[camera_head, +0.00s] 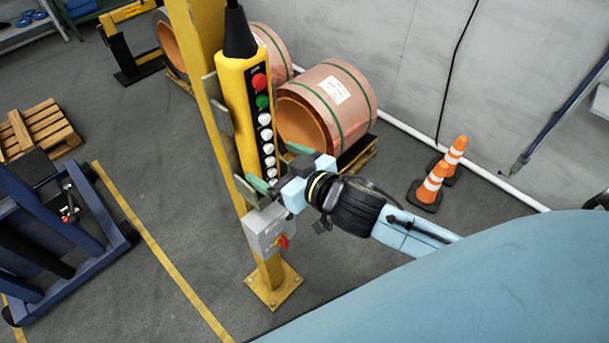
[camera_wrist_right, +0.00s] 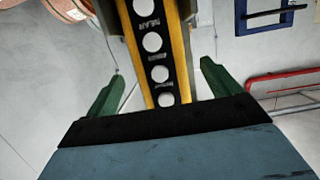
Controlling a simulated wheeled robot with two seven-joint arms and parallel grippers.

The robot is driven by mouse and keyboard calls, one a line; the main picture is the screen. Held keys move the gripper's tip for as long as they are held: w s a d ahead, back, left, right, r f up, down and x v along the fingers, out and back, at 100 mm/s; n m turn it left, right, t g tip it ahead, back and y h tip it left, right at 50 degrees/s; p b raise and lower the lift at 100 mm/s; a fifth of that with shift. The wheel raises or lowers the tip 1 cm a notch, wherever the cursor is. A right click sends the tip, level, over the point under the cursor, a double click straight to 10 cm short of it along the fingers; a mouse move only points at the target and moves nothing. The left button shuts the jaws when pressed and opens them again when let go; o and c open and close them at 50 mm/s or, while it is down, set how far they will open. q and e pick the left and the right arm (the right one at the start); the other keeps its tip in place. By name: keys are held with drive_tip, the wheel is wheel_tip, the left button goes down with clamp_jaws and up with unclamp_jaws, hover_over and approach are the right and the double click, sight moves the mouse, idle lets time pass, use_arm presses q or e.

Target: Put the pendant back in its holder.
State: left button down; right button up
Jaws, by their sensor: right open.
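The yellow pendant (camera_head: 235,110) hangs upright along the yellow post, with red, green and several white buttons on its black face. Grey holder brackets (camera_head: 219,118) on the post show at its left side and near its lower end; how fully it sits in them I cannot tell. My right gripper (camera_head: 277,166) is open at the pendant's lower end. In the right wrist view, the green fingers (camera_wrist_right: 161,72) stand on either side of the pendant (camera_wrist_right: 181,50) with gaps between. My left gripper is not in view.
A grey switch box (camera_head: 268,231) with a red knob is on the post (camera_head: 210,65) below the pendant. Copper coils (camera_head: 328,106) stand behind. Orange cones (camera_head: 432,184) are at the right, and a blue cart (camera_head: 60,235) is at the left.

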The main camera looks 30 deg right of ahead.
drive_tip(key=v, duration=0.9)
drive_tip(key=shift+b, duration=0.35)
drive_tip(key=shift+s, duration=0.15)
drive_tip(key=s+d+f+g+h+b, duration=0.1)
drive_tip(key=d+f+g+h, duration=0.15)
drive_tip(key=f, duration=0.95)
drive_tip(key=s+d+f+m+g+h+b, duration=0.15)
drive_tip(key=d+f, duration=0.25)
drive_tip(key=f, duration=0.8)
drive_tip(key=s+d+f+g+h+b, duration=0.1)
drive_tip(key=d+f+g, duration=0.15)
drive_tip(key=f, duration=0.95)
drive_tip(key=s+d+f+g+b, duration=0.1)
drive_tip(key=s+f+g+b, duration=0.15)
drive_tip(key=s+f, duration=1)
drive_tip(key=s+a+f+g, duration=0.2)
drive_tip(key=s+f+g, duration=0.2)
drive_tip(key=s+f, duration=0.6)
drive_tip(key=s, duration=0.4)
drive_tip(key=shift+s+a+b, duration=0.35)
drive_tip(key=shift+s+a, duration=0.05)
drive_tip(key=shift+f, duration=0.15)
